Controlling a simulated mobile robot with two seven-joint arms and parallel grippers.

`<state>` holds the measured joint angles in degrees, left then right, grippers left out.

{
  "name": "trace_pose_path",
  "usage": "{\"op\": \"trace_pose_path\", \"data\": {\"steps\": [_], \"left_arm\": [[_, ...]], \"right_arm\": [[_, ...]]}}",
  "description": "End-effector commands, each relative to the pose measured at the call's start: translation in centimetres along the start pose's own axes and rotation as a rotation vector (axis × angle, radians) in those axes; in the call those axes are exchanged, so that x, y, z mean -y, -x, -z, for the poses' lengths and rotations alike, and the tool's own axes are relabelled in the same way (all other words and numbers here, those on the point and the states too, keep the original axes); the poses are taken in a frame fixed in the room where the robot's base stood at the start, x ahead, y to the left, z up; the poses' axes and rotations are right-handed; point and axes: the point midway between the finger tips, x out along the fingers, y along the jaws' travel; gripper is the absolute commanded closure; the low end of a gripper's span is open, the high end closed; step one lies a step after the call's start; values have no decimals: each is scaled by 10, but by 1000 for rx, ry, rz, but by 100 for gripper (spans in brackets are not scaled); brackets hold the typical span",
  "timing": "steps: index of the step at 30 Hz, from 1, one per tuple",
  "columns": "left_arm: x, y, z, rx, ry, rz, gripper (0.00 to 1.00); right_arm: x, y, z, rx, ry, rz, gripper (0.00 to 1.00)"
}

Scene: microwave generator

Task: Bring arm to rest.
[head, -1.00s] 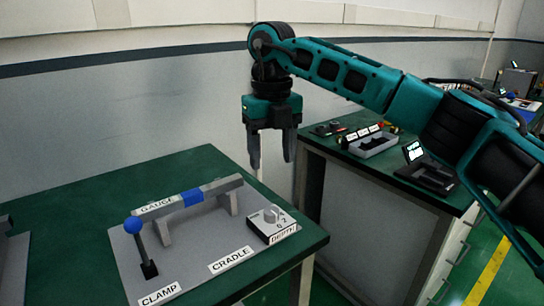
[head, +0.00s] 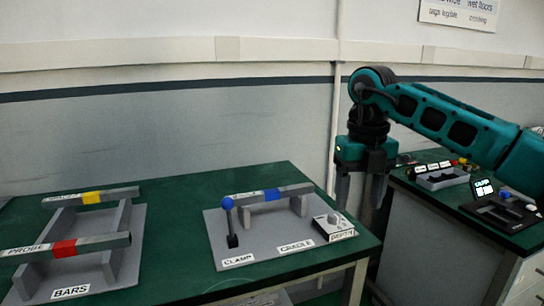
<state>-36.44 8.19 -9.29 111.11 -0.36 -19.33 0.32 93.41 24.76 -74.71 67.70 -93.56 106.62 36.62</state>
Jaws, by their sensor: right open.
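My right arm comes in from the right in the head view. Its gripper (head: 360,188) points down with its fingers apart and nothing between them. It appears above and beside the right edge of the near green table (head: 190,271), close to the gap between the two tables. My left gripper is not in view. On the near table, a grey bar with a blue band (head: 272,195) lies across the cradle (head: 300,207). The clamp lever with a blue ball (head: 228,204) stands upright beside it.
A depth box with a dial (head: 334,226) sits right of the cradle. A grey bars rack (head: 107,262) at left holds a red-banded bar (head: 65,249) and a yellow-banded bar (head: 91,197). The second table at right carries a grey tray (head: 441,180) and a dark device with a screen (head: 497,210).

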Motion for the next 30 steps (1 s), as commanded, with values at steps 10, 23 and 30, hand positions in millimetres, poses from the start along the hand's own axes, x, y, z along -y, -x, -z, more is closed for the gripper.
{"op": "trace_pose_path", "data": {"steps": [10,23,30], "left_arm": [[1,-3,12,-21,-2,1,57],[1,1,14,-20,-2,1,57],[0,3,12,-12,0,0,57]], "right_arm": [[-130,-83,37,-98,201,-568,39],[-245,-75,90,-164,-99,-1611,39],[-212,-83,73,-130,-647,-2004,39]]}}
